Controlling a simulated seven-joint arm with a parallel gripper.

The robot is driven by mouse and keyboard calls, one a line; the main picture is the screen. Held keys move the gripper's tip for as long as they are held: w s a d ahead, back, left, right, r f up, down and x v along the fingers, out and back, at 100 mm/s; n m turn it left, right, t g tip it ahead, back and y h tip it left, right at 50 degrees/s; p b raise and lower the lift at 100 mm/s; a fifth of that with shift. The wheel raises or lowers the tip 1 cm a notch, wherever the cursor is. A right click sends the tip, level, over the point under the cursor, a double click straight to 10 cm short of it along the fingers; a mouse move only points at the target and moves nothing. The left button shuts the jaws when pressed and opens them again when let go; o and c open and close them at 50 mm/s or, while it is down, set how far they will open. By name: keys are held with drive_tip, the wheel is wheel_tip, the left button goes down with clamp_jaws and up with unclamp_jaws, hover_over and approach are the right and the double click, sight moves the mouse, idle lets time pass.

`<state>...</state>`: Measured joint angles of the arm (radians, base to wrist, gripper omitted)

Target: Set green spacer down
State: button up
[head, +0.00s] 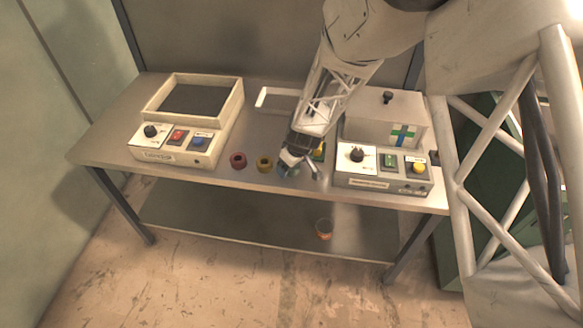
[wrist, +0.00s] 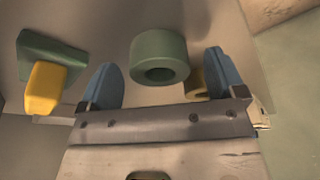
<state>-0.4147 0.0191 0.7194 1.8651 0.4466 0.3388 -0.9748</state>
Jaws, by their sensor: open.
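The green spacer (wrist: 160,44) is a short, thick ring with a round hole. In the wrist view it lies between the lines of my two blue fingers, with a gap on each side, and neither finger touches it. It appears to rest on the grey table surface. My gripper (wrist: 165,78) is open. In the head view my gripper (head: 289,170) is low over the table's front edge, right of a yellow ring (head: 264,163). The spacer cannot be made out clearly there, as the gripper covers that spot. The yellow ring (wrist: 196,84) is partly behind a finger in the wrist view.
A dark red ring (head: 238,160) stands left of the yellow one. A control box with a tray (head: 234,107) is at left, another control box (head: 383,182) close at right. A green and yellow piece (wrist: 47,80) is near my gripper.

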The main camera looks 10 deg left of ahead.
drive_tip(key=shift+a+f, duration=0.1)
drive_tip(key=shift+f, duration=0.3)
drive_tip(key=c, duration=1.1)
drive_tip(key=shift+r, duration=0.2)
drive_tip(key=shift+r, duration=0.5)
drive_tip(key=shift+a+v, duration=0.25)
drive_tip(key=shift+v, duration=0.9)
drive_tip(key=s+d, duration=0.2)
drive_tip(key=s, duration=0.2)
drive_tip(key=s+d+r, duration=0.1)
drive_tip(key=s+d, duration=0.1)
drive_tip(key=s, duration=0.3)
drive_tip(key=s+d, duration=0.3)
drive_tip(key=s, duration=0.2)
drive_tip(key=shift+r, duration=0.25)
